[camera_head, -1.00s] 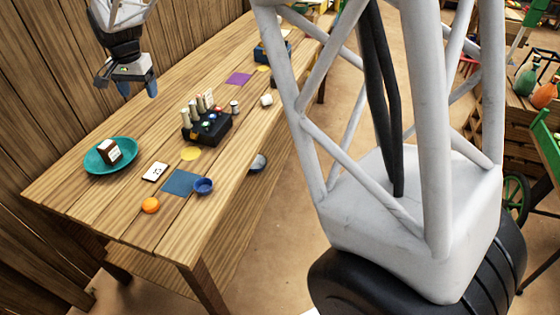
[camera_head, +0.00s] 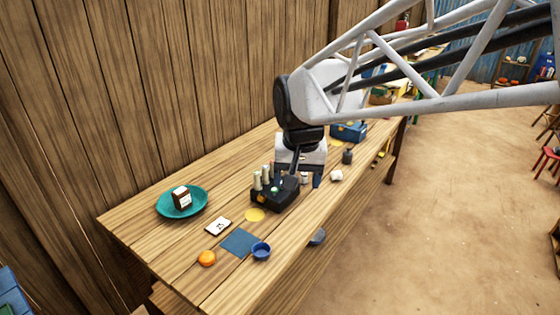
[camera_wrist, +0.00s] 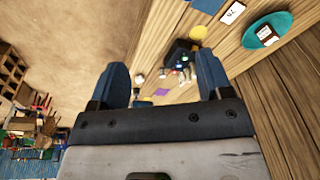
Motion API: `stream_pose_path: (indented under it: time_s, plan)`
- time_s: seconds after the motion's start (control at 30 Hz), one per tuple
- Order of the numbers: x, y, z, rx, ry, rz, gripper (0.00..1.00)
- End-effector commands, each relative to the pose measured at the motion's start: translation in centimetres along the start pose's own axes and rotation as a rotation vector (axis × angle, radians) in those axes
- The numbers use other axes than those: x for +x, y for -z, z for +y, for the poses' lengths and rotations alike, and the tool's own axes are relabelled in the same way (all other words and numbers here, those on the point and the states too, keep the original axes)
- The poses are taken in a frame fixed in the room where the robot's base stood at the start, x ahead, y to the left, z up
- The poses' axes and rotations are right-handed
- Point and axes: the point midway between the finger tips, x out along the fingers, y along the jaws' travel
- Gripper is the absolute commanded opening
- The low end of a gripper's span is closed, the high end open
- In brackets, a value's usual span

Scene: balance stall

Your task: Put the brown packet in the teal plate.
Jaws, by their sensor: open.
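The brown packet (camera_head: 182,198), with a white label on its front, stands upright in the teal plate (camera_head: 164,210) at the left end of the wooden table. Both also show at the upper right of the wrist view, the packet (camera_wrist: 266,35) inside the plate (camera_wrist: 284,20). My gripper (camera_head: 305,180) is above the table, to the right of the plate, over or behind the black tray. In the wrist view its two blue fingers (camera_wrist: 166,80) stand apart with nothing between them.
A black tray (camera_head: 268,203) with several bottles stands mid-table. A white card (camera_head: 218,226), a yellow disc (camera_head: 255,215), a blue mat (camera_head: 240,243), a blue bowl (camera_head: 261,252) and an orange ball (camera_head: 207,258) lie nearer. A wooden wall (camera_head: 170,90) runs behind the table.

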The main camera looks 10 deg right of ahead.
Motion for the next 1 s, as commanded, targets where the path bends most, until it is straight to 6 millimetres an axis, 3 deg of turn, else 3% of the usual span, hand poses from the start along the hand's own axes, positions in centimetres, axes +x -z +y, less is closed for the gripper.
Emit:
stream_pose_path:
  time_s: [0.3,0.53,0.73,1.0]
  plan:
    - [-0.2,-8.0,5.0,-0.096,-0.004,0.034,0.72]
    - [0.5,-13.1,7.5,-0.162,-0.010,0.054,0.72]
    - [1.0,-15.4,8.6,-0.193,-0.014,0.062,0.72]
    - [1.2,-15.8,8.8,-0.200,-0.015,0.062,0.72]
